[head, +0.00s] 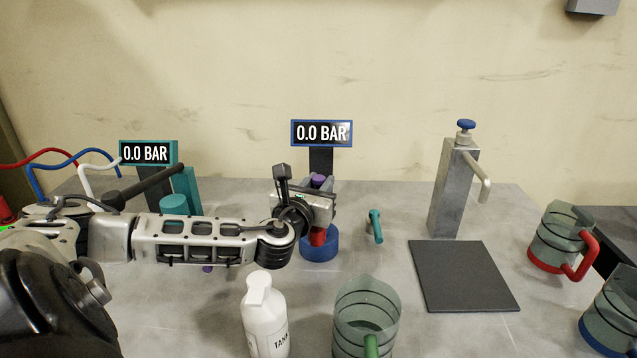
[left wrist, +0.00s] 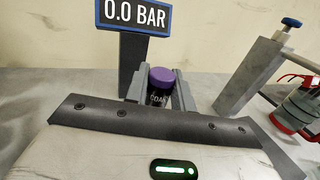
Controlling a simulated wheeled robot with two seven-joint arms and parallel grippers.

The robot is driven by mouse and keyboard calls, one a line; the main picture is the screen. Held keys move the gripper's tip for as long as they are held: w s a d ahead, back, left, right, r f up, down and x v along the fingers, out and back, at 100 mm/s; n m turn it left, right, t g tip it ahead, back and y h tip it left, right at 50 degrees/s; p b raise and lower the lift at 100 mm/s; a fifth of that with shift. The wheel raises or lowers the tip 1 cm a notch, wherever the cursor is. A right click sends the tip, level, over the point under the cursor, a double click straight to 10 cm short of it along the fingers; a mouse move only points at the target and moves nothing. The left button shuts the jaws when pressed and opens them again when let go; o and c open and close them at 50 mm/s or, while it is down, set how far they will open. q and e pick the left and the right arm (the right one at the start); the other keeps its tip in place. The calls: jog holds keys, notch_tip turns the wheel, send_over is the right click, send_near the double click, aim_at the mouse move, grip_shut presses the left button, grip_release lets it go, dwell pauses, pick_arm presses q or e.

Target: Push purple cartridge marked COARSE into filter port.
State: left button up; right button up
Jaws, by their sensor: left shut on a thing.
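The purple-capped cartridge (left wrist: 161,76) stands between the fingers of my left gripper (left wrist: 160,92); part of its label, reading like COARSE, shows on its dark body. In the head view its purple top (head: 318,179) shows just above my left gripper (head: 318,188), which is shut on it. The gripper is over the blue round base (head: 319,249) under the blue-framed 0.0 BAR display (head: 321,133). A red part (head: 317,237) shows between gripper and base. The gripper hides the cartridge's lower end and the port opening, so I cannot tell if they touch. My right gripper is out of view.
A teal-framed display (head: 147,152) and teal cylinder (head: 174,204) stand left, behind my arm. A white TANK bottle (head: 264,315) and clear jug (head: 366,318) are in front. A teal handle (head: 376,226), dark mat (head: 462,276) and grey tap post (head: 455,190) lie right.

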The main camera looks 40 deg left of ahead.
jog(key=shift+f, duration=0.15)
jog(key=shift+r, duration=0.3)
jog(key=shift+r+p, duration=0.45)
jog(key=shift+p, duration=0.25)
dwell(2.0)
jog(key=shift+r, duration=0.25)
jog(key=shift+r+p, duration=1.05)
jog(key=shift+p, duration=0.2)
dwell(3.3)
